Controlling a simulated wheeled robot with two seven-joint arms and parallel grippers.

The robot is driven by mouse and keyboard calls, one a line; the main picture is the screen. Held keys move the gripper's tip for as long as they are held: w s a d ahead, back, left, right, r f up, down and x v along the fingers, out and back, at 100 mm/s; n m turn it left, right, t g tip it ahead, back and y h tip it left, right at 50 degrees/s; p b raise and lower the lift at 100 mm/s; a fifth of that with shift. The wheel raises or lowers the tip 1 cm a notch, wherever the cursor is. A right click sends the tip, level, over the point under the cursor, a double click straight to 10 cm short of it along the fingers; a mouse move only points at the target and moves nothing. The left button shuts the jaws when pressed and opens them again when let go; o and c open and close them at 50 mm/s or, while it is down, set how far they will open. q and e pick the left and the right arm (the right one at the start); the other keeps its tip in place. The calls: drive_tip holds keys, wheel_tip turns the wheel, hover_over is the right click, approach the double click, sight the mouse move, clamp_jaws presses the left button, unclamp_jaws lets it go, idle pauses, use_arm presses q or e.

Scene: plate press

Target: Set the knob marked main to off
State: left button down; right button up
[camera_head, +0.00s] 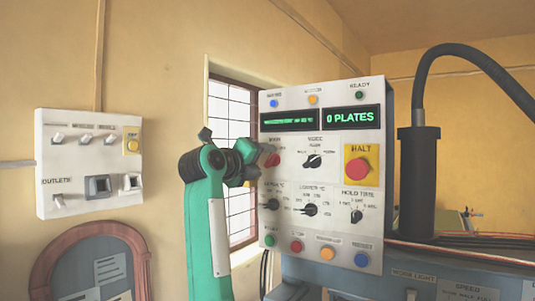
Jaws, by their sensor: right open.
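The white control panel (320,190) stands in the middle. The knob marked main (272,159) is a small red knob at the panel's upper left, under its label; which setting it points to is too small to tell. My right gripper (250,162), on a green arm, is just left of this knob in the picture. Its dark fingers are apart and I see nothing between them. Whether it touches the knob I cannot tell. My left gripper is not in view.
A black mode knob (313,161), a red halt button (357,170) and three lower dials (311,210) share the panel. Coloured buttons (296,247) line its lower edge. A switch box (90,165) hangs on the left wall. A thick black hose (418,100) rises at right.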

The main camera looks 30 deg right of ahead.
sight(268, 161)
drive_tip(key=shift+p+x, duration=0.4)
drive_tip(key=shift+x, duration=1.25)
drive_tip(key=shift+a, duration=0.1)
drive_tip(key=c, duration=1)
